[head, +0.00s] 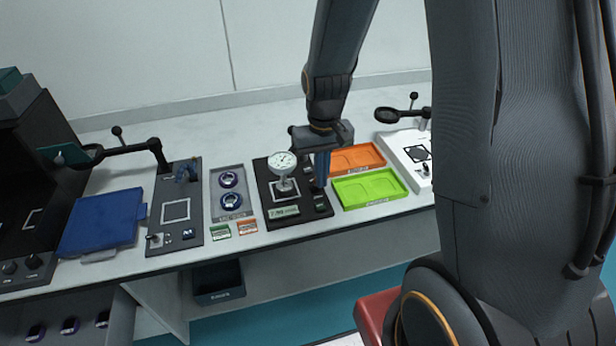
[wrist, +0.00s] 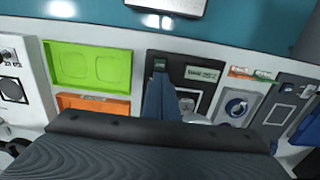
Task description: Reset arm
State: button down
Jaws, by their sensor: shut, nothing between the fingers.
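My gripper (head: 321,172) points down over the right edge of the black gauge station (head: 265,193), between the round dial gauge (head: 283,162) and the green tray (head: 352,201). Its blue fingers are closed together and hold nothing. In the wrist view, the gripper (wrist: 160,98) shows as blue fingers in front of the black station (wrist: 207,96). I cannot tell how close the fingertips are to the station surface. My dark arm covers the right side of the head view.
An orange tray (head: 376,153) lies behind the green one. A white station (head: 402,139) stands to the right. A grey holder (head: 239,170) with two round parts, a dark panel (head: 192,163) and a blue folded lid (head: 104,219) stand left. The floor in front is teal.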

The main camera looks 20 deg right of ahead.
jog(key=s+r+t+b, duration=0.1)
jog(key=s+r+b, duration=0.2)
jog(key=s, duration=0.6)
notch_tip(320, 180, up, 2)
jog(key=shift+s+r, duration=0.15)
jog(key=shift+s, duration=0.1)
jog(key=shift+w, duration=0.1)
dwell(2.3)
